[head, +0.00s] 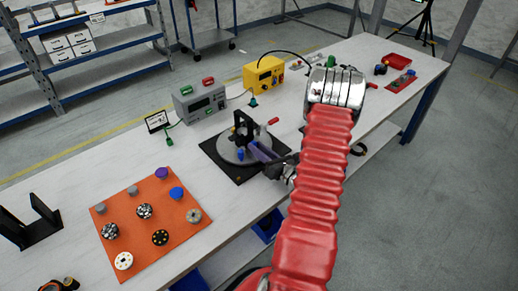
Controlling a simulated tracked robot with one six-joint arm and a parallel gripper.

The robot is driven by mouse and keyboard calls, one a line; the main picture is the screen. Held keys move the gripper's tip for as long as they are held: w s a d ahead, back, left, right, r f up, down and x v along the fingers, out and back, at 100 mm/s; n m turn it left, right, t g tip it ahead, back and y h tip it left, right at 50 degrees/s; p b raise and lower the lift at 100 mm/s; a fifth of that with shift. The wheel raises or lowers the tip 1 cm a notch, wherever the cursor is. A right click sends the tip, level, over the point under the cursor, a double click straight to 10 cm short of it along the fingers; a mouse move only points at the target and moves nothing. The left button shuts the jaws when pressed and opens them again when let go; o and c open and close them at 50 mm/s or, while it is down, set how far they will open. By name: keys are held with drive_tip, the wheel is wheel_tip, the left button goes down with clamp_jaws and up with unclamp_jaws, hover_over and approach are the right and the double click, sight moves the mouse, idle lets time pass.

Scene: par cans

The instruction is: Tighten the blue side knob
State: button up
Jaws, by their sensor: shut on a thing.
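A black bracket (243,124) stands on a grey round disc (229,153) on a black square base plate (214,147). The blue side knob (241,154) shows as a small blue spot at the near side of this fixture, low beside the bracket. My gripper (250,152) reaches in from the right, with purple-grey fingers, and is shut at the blue knob. The fingers partly hide the knob and the disc's right part, so the exact grip is hard to see.
An orange mat (131,246) with several round caps and knobs lies at left. A grey box (199,101) and a yellow box (263,75) stand behind the fixture. A small screen (157,122) is at back left. A black stand (32,222) is at far left.

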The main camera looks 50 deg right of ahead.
drive_tip(key=o, duration=1.1)
drive_tip(key=shift+s, duration=0.1)
drive_tip(key=s, duration=0.4)
drive_tip(key=s+a, duration=0.1)
drive_tip(key=s, duration=0.8)
drive_tip(key=shift+s+a, duration=0.25)
